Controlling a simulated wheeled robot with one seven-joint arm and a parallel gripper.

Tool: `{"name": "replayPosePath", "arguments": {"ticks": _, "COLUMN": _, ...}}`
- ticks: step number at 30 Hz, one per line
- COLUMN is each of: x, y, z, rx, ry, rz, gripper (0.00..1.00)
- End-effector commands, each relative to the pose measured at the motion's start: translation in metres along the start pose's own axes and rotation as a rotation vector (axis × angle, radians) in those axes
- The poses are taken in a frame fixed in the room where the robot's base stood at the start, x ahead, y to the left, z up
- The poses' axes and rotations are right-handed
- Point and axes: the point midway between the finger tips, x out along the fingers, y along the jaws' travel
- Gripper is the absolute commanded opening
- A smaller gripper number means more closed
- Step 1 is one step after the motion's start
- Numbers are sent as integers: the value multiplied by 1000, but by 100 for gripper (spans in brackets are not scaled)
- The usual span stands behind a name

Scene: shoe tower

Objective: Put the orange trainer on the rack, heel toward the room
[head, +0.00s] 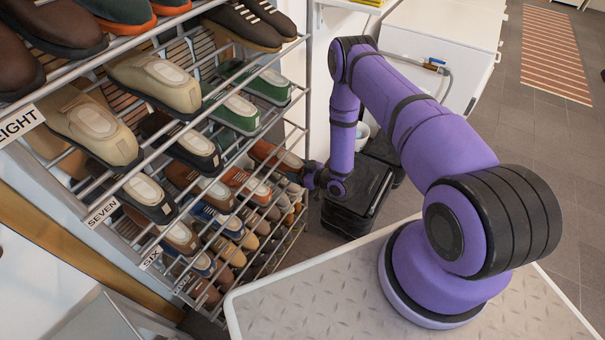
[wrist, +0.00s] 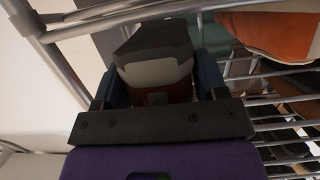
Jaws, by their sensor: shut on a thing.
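My gripper (head: 311,177) is at the right side of the shoe rack, low down, at the end of my outstretched arm. In the wrist view its two blue fingers (wrist: 160,75) are closed on either side of a shoe. That shoe, which I take as the orange trainer (wrist: 158,72), shows a dark sole, a grey band and a rust-coloured part. In the head view a rust-red shoe (head: 272,155) lies just left of my gripper, at the rack's edge. Whether it touches a shelf is unclear.
The metal shoe rack (head: 101,216) carries several shoes on labelled tiers. Rack rails (wrist: 62,66) pass close by in the wrist view. A black bin (head: 352,200) stands right of my gripper.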

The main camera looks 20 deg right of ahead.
Motion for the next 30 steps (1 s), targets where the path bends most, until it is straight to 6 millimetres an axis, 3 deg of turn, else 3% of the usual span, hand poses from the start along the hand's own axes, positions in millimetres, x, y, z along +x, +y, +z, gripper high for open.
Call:
{"name": "replayPosePath", "arguments": {"ticks": 15, "x": 42, "y": -1, "z": -16, "rx": 0, "ry": 2, "rz": -2, "gripper": 35}}
{"name": "replayPosePath", "arguments": {"ticks": 30, "x": 50, "y": 0, "z": 6, "rx": 1, "ry": 2, "rz": 0, "gripper": 35}}
